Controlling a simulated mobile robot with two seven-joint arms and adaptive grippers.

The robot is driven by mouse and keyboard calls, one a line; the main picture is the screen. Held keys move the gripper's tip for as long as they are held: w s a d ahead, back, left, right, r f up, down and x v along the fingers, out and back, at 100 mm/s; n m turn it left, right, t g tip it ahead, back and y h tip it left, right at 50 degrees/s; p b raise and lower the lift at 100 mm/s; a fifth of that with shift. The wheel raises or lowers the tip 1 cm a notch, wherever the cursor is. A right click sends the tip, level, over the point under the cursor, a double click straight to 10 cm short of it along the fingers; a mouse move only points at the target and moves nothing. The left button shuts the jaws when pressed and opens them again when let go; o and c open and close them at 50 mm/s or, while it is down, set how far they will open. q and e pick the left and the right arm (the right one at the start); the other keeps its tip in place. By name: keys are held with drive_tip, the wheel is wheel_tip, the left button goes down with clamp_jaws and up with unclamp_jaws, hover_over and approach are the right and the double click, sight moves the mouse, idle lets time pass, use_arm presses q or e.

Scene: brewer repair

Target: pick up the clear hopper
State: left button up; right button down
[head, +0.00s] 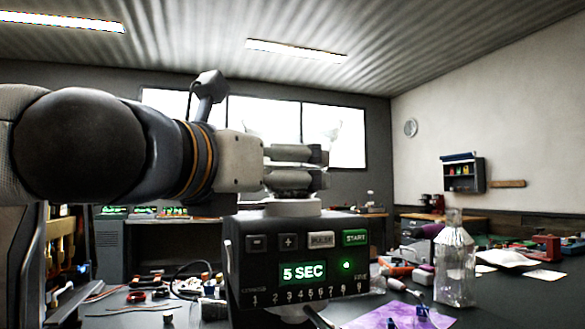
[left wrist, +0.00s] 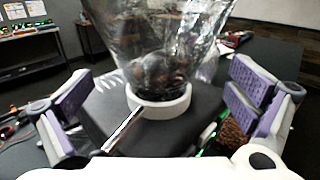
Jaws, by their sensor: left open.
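The clear hopper (left wrist: 160,45) is a see-through funnel with dark contents low inside. It stands upright in a white collar (left wrist: 160,103) on top of the grinder (head: 297,262), a dark box with buttons and a green "5 SEC" display. In the head view the collar (head: 292,206) shows, and the hopper's clear rim shows only faintly against the window, mostly hidden by my gripper. My left gripper (head: 316,168) is open at the hopper's lower part. In the left wrist view its purple-padded fingers stand on either side, with gaps to the hopper. My right gripper is not in view.
A clear bottle (head: 455,262) stands to the right of the grinder. A purple cloth (head: 400,316) lies in front of it. Loose parts and cables clutter the dark bench to the left. Papers (head: 500,258) and small tools lie at the right.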

use_arm(q)
drive_tip(key=x, duration=0.4)
drive_tip(key=shift+w+r, duration=0.1)
drive_tip(key=shift+w, duration=0.1)
drive_tip(key=c, duration=1.8)
drive_tip(key=shift+o, duration=0.2)
drive_tip(key=shift+s+r, duration=0.1)
drive_tip(key=shift+r, duration=0.1)
